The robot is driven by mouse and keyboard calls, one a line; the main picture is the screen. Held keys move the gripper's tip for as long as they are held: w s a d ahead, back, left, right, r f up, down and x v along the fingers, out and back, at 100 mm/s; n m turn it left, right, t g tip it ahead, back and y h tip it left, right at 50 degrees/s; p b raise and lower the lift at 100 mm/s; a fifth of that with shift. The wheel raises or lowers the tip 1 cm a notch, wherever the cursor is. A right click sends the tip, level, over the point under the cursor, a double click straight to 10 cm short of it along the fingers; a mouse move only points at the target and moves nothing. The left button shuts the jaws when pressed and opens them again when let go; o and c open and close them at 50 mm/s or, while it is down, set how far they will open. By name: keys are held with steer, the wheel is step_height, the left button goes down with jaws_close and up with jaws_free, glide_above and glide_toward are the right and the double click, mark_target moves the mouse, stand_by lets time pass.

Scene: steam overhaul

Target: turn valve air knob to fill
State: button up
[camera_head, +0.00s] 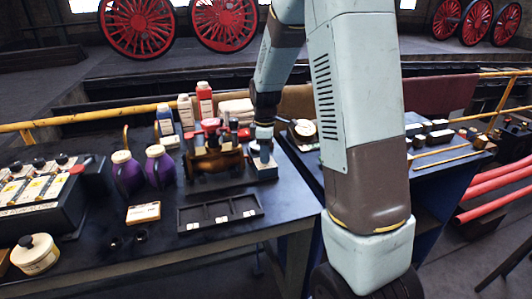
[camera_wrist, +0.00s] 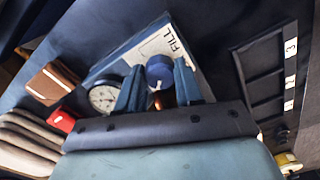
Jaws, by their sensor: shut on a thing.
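The valve air knob (camera_wrist: 160,72) is a round blue knob in the wrist view, standing on a pale panel (camera_wrist: 147,49) marked FILL near its upper right edge. My gripper (camera_wrist: 159,66) is shut on the knob, with one finger on each side. A white dial gauge (camera_wrist: 103,97) sits left of the left finger. Part of the panel is hidden behind the fingers, and I cannot read the knob's pointing direction. In the head view my gripper (camera_head: 262,133) is small, at the right end of the workbench, above the panel's block (camera_head: 264,172).
A dark compartment tray (camera_head: 219,214) lies in front, and its numbered slots (camera_wrist: 270,80) show in the wrist view. Purple jugs (camera_head: 126,174), bottles (camera_head: 204,99) and a brass assembly (camera_head: 213,158) stand to the left. A second bench (camera_head: 450,160) stands right.

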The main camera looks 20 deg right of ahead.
steer(key=m, duration=0.5)
steer(key=shift+m, duration=0.3)
steer(key=m, duration=1)
steer(key=shift+m, duration=0.4)
steer(key=m, duration=0.4)
steer(key=shift+m, duration=0.3)
steer(key=o, duration=1)
steer(key=shift+o, duration=0.2)
step_height(320, 180, up, 14)
steer(key=shift+f, duration=0.15)
